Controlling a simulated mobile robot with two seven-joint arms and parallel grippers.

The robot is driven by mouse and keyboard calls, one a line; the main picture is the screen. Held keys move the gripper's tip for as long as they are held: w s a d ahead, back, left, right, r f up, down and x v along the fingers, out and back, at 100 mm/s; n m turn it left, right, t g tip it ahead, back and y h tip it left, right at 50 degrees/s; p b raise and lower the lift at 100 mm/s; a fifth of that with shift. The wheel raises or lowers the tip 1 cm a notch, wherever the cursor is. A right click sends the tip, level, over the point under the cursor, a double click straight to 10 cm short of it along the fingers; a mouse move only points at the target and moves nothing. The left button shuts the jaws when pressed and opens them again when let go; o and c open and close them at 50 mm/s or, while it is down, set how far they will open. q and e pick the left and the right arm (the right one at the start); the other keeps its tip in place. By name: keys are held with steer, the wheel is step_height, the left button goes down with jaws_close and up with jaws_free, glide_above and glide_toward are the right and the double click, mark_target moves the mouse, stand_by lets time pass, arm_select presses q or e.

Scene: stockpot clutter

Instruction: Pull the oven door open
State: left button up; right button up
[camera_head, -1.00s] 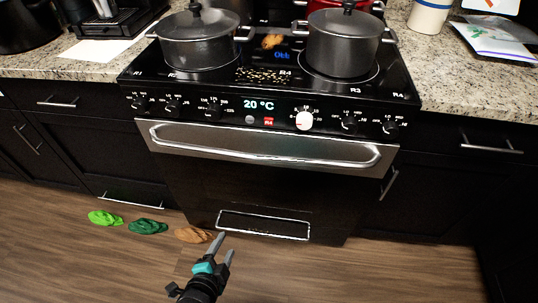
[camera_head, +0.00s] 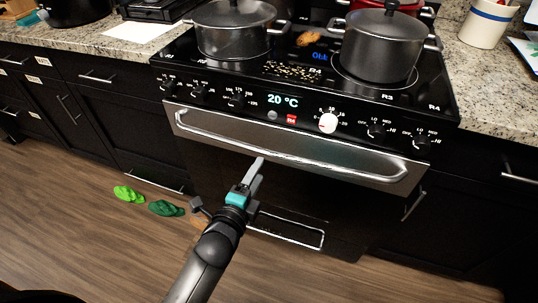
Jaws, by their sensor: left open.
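The oven door has a silver upper panel with a long horizontal bar handle (camera_head: 300,160) below the control panel. The dark lower part of the oven door (camera_head: 320,195) appears shut, though my arm and shadow hide some of it. My left gripper (camera_head: 256,182) is in front of the door, its fingers pointing up toward the handle's left half. The jaws are open and hold nothing. A fingertip sits just below the bar in the picture; I cannot tell whether it touches. My right gripper is not in view.
Two dark lidded pots (camera_head: 380,47) (camera_head: 232,30) stand on the cooktop. Green cloth-like items (camera_head: 128,194) (camera_head: 166,208) lie on the wood floor at left. A brown one is partly hidden behind my gripper. A lower drawer handle (camera_head: 290,235) is below the door. The floor in front is otherwise clear.

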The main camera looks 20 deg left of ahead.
mark_target(267, 156)
arm_select(q)
steer(key=w, duration=0.2)
steer(key=w+b, duration=0.1)
steer(key=w, duration=0.1)
steer(key=w+f+b, duration=0.1)
steer(key=w, duration=0.1)
steer(key=shift+w+d, duration=0.1)
steer(key=shift+w, duration=0.15)
steer(key=shift+w+f+b, duration=0.15)
steer(key=shift+w+b, duration=0.2)
steer(key=shift+w, duration=0.75)
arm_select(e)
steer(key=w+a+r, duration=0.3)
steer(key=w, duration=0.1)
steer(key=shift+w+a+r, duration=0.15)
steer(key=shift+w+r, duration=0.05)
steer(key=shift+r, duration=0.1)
arm_select(q)
jaws_close()
